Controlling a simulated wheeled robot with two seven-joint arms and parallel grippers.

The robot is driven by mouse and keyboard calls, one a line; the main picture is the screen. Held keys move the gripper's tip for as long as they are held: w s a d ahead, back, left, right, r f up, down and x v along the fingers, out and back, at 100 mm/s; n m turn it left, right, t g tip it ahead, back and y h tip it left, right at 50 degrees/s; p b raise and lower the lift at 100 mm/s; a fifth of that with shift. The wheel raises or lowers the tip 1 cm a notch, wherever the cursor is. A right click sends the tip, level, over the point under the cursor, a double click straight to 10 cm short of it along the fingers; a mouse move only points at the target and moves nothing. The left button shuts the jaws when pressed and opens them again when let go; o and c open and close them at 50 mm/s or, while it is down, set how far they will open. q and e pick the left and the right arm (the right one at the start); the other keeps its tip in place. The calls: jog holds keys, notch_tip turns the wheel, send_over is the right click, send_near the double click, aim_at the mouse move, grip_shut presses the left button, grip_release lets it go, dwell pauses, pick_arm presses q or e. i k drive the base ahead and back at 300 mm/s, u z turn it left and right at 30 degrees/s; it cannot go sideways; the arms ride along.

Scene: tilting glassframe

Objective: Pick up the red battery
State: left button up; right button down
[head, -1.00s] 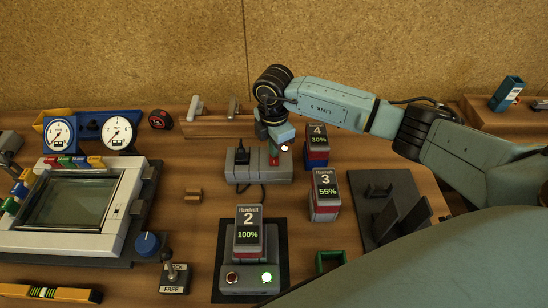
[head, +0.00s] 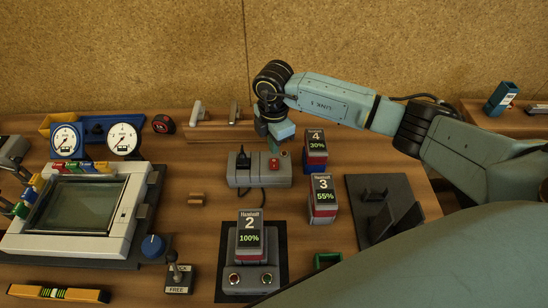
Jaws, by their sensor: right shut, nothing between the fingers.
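Battery 3 (head: 323,197), marked 55%, is dark with a red band low on its body and stands right of centre. Battery 4 (head: 316,148), marked 30%, stands behind it and shows blue with a little red at its base. Battery 2 (head: 249,234), marked 100%, sits upright in the grey charger (head: 249,280). My right gripper (head: 282,136) is shut and empty, above the back of the power strip, left of battery 4 and apart from battery 3. Its fingertips are mostly hidden. My left gripper is out of view.
The power strip (head: 243,178) has a red switch (head: 274,164) and a black plug. A dark stand (head: 384,207) is to the right, with a green frame (head: 328,260) in front. A glass-framed device (head: 85,205) fills the left.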

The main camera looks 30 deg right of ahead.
aim_at(249, 247)
jog(key=k, duration=1.5)
